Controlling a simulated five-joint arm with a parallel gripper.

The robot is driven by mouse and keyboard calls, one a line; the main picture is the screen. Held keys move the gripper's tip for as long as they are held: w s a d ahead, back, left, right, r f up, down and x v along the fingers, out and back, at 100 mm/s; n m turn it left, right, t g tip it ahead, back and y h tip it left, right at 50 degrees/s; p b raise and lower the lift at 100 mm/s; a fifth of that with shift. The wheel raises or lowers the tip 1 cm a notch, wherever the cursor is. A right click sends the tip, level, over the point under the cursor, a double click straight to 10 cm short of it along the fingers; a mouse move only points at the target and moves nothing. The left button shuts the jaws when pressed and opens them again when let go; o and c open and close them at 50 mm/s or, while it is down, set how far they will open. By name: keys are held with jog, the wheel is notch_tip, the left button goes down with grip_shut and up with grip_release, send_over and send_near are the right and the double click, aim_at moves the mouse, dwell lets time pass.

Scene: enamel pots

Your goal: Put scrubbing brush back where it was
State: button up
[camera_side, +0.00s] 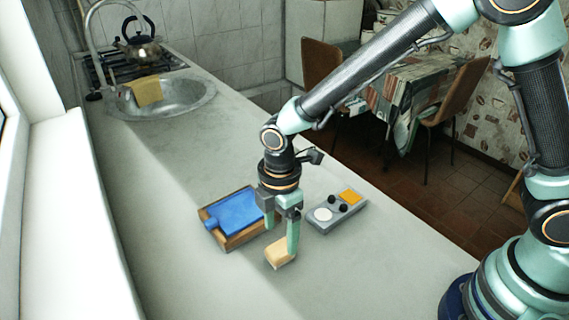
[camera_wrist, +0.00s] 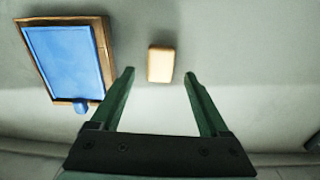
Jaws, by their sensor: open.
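A small tan block, which looks like the scrubbing brush (camera_side: 279,254), lies on the grey counter; no bristles can be made out. My gripper (camera_side: 282,236) points down over it with its fingers apart. In the wrist view the tan block (camera_wrist: 160,64) sits centred between the lines of the two fingers, at and just beyond the tips of my gripper (camera_wrist: 159,73). Gaps show on both sides, so neither finger seems to touch it.
A wooden tray (camera_side: 246,236) with a blue piece (camera_side: 237,212) inside stands left of my gripper. A grey panel (camera_side: 321,227) with a white disc, black knobs and a yellow square lies to the right. The counter in front is clear; a sink (camera_side: 190,106) is at the back.

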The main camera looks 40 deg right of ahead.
aim_at(280, 247)
jog(key=d+r+m+t, duration=0.3)
jog(key=d+r+m, duration=0.65)
jog(key=r, duration=0.65)
jog(key=s+d+r+m+t, duration=0.2)
jog(key=s+d+m, duration=0.4)
jog(key=d, duration=0.5)
jog(key=shift+r+m+t, duration=0.3)
jog(key=shift+r+m, duration=0.2)
jog(key=shift+m, duration=0.75)
jog(key=shift+s, duration=0.1)
